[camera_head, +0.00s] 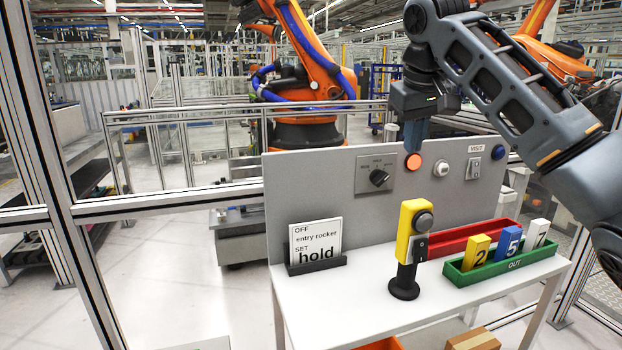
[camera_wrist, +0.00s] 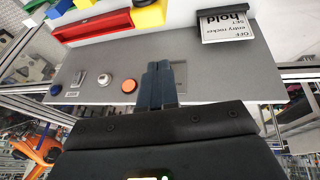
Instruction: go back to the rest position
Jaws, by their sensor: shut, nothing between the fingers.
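My gripper (camera_head: 414,146) is shut and empty. It points down in front of the grey panel (camera_head: 310,185), its fingertips just above the orange round button in the picture; I cannot tell if they touch. In the wrist view the shut blue-grey fingers (camera_wrist: 160,68) lie beside the orange button (camera_wrist: 128,86) and partly cover the dial's plate (camera_wrist: 181,72). In the head view the black dial (camera_head: 379,178) is left of the orange button (camera_head: 413,161). A white button (camera_head: 440,169), a rocker switch (camera_head: 473,168) under a VISIT label and a blue button (camera_head: 498,152) are to the right.
A yellow switch box (camera_head: 408,233) on a black stand rises from the white table (camera_head: 340,305). A sign reading "OFF entry rocker SET hold" (camera_head: 316,243) stands left. A green OUT tray (camera_head: 500,270) holds numbered blocks; a red tray (camera_head: 450,241) lies behind. Orange robot arms stand beyond the railing.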

